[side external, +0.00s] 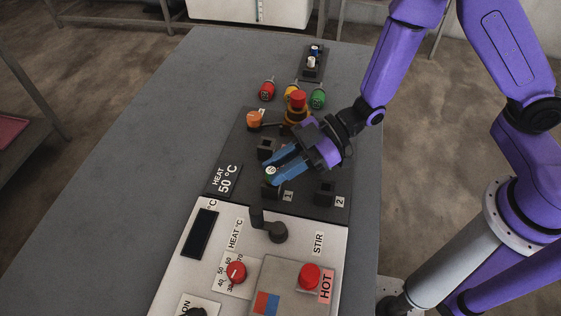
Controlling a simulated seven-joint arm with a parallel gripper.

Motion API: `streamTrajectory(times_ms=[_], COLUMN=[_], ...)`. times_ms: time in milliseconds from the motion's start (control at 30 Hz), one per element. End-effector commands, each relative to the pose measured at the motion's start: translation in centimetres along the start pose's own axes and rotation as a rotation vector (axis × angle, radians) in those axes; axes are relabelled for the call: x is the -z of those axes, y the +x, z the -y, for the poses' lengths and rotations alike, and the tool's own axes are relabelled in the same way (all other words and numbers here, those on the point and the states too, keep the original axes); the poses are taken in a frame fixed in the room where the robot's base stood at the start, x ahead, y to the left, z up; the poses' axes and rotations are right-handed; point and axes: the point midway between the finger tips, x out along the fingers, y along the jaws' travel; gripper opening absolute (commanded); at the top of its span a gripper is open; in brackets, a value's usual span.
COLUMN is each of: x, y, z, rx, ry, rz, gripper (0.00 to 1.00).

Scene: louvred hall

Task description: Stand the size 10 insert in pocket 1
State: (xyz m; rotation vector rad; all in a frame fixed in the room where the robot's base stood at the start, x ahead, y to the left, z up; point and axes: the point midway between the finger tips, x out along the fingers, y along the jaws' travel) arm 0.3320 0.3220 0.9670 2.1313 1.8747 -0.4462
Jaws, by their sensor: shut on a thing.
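My gripper (275,172), with blue fingers, is over the dark panel (306,214) and shut on a small piece with a round pale top (271,170). Its size mark is too small to read, so I cannot confirm that it is the size 10 insert. Most of it is hidden between the fingers. The black block of pocket 1 (269,191) is just below the fingertips, left of the label "1". I cannot tell whether the held piece touches or enters it. Pocket 2 (325,193) stands to the right and looks empty.
Another black block (267,147) and an orange-topped piece (254,119) stand behind. Red (267,90) and green (317,98) pieces and a red-capped yellow piece (297,99) are farther back. A white control panel (180,262) with knobs is in front. The table's left side is clear.

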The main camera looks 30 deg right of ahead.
Motion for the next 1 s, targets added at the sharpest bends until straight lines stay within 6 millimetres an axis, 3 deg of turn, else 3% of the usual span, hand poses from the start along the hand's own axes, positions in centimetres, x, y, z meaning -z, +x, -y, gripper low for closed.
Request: streamTrajectory(times_ms=[300,333,400,733,1000], x=[0.0,0.0,0.0,0.2,1.6], y=[0.0,0.0,0.0,-0.2,-2.4], z=[0.0,0.0,0.0,0.0,-0.1], rx=[0.0,0.0,0.0,-0.001,-0.003], ry=[0.0,0.0,0.0,0.0,0.0], rz=[-0.001,-0.001,-0.001,-0.001,-0.002], gripper=[0.0,0.34,0.54,0.54,0.54])
